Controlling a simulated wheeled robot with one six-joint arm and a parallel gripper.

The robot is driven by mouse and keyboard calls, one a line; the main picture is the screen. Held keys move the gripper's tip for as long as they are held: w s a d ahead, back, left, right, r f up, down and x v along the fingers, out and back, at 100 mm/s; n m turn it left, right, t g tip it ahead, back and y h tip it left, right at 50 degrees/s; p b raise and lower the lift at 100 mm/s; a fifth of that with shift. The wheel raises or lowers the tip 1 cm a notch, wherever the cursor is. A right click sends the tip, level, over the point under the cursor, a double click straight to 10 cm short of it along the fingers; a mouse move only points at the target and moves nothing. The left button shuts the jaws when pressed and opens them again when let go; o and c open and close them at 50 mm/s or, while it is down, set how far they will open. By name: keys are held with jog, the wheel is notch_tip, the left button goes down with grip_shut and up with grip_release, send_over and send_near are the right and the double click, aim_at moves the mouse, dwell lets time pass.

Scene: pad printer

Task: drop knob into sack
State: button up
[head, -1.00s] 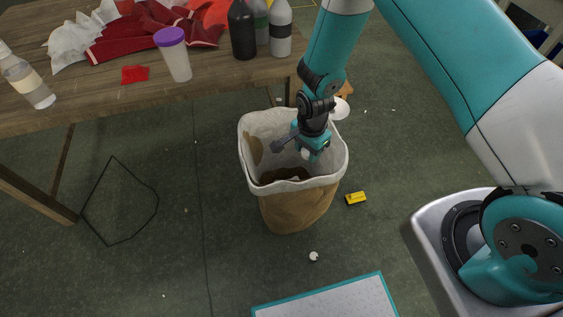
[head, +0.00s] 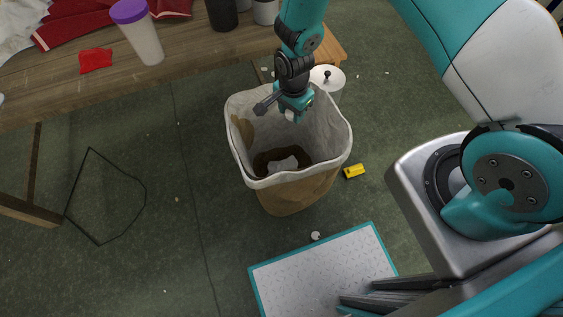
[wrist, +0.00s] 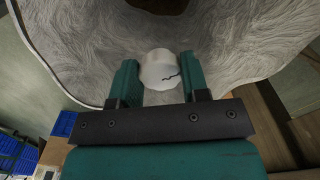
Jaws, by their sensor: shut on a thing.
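The sack (head: 292,201) stands open on the floor, brown outside with a pale folded rim and a dark brown patch inside near its bottom. My gripper (head: 291,116) is over the sack's mouth near its back side. In the wrist view my gripper (wrist: 160,82) is shut on the white knob (wrist: 160,66), which shows a dark crack-like line. The knob (head: 290,115) also shows small and white under the fingers in the head view. The sack's pale inner lining (wrist: 90,45) fills the wrist view beyond the fingers.
A wooden table (head: 100,95) with cloths, a purple-lidded cup (head: 142,40) and bottles stands behind left. A white round container (head: 329,80) is behind the sack. A yellow block (head: 354,171), a small white piece (head: 315,236) and a teal-edged white board (head: 320,275) lie on the floor.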

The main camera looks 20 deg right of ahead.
jog(key=shift+f+b, duration=0.3)
jog(key=shift+f, duration=0.55)
jog(key=o, duration=1)
jog(key=shift+r, duration=0.1)
notch_tip(320, 180, up, 17)
jog(key=shift+r+p, duration=0.15)
jog(key=shift+p, duration=0.35)
